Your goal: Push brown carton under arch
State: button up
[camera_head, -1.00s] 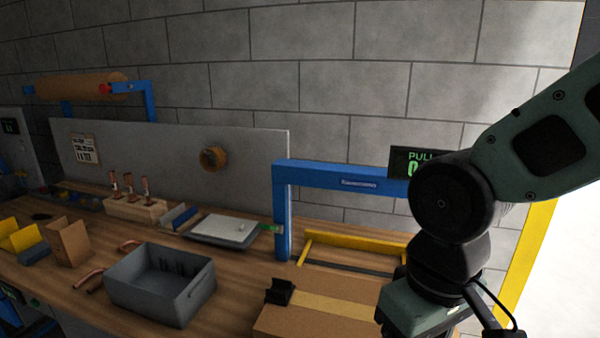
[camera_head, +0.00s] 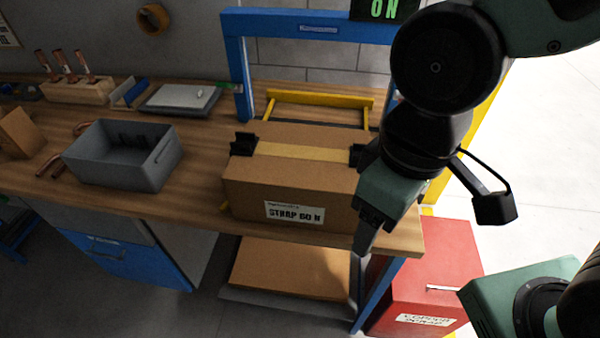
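The brown carton (camera_head: 245,189) with yellow tape and a "STRAP GO N" label sits on the wooden bench. Black corner pieces are on its left and right top edges. The blue arch (camera_head: 238,70) stands behind the carton, with a dark display with green letters (camera_head: 385,10) at its top right. My gripper (camera_head: 370,230) points down at the carton's front right corner. Whether it touches the carton, I cannot tell. Its fingers overlap in this view, so their opening is hidden.
A yellow frame (camera_head: 320,97) lies on the bench behind the carton, under the arch. A grey bin (camera_head: 115,160) stands to the left. A red cabinet (camera_head: 430,270) is below at the right. A flat brown board (camera_head: 290,272) lies below the bench.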

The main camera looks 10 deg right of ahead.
aim_at(300, 175)
jog(key=k+j+u, duration=0.1)
jog(key=j, duration=0.3)
jog(key=k+j+u, duration=0.1)
jog(key=j, duration=0.35)
jog(key=k+j, duration=0.25)
jog(key=j, duration=0.2)
jog(key=k+j+u, duration=0.15)
jog(key=j, duration=0.3)
jog(key=k+j+u, duration=0.1)
jog(key=j, duration=0.35)
